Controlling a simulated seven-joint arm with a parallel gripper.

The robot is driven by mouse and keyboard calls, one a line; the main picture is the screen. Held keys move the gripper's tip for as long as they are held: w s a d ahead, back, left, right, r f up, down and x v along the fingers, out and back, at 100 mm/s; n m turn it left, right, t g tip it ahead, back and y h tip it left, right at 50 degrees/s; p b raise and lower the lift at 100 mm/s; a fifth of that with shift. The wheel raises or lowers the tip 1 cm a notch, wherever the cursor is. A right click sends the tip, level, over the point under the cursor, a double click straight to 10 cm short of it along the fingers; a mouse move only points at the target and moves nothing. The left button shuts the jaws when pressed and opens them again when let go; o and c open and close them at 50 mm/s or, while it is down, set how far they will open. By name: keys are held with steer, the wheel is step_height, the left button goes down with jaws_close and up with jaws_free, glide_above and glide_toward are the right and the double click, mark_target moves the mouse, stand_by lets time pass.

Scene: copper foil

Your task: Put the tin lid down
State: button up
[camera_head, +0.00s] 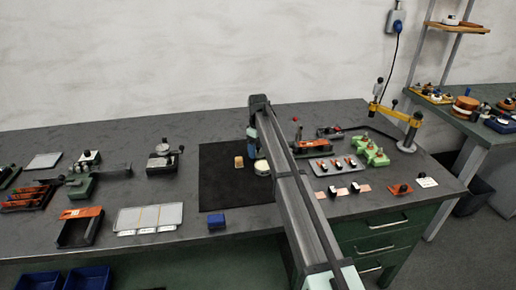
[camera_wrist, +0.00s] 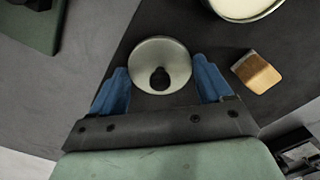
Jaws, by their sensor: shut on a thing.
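My gripper (camera_wrist: 161,78) has two blue fingers, shut on the tin lid (camera_wrist: 146,52), a round pale grey-green disc with a dark round knob. The lid sits between the fingertips with its face to the wrist camera. In the head view my gripper (camera_head: 252,139) is near the far part of the black mat (camera_head: 221,193); the lid is not clear there. The open tin (camera_head: 262,169), with cream-coloured contents, stands on the mat. It also shows at the top right of the wrist view (camera_wrist: 243,7), apart from the lid. I cannot tell how high the lid is.
A wood-and-brown block (camera_head: 239,162) lies on the mat left of the tin, and shows in the wrist view (camera_wrist: 256,72). A blue block (camera_head: 217,221) is by the mat's front edge. A grey tray (camera_head: 334,167) is to the right. The mat's front left is clear.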

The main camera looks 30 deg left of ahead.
mark_target(258, 147)
steer(key=shift+f, duration=0.1)
steer(key=o, duration=0.9)
steer(key=shift+o, duration=0.2)
step_height(258, 147, up, 12)
stand_by(0.5)
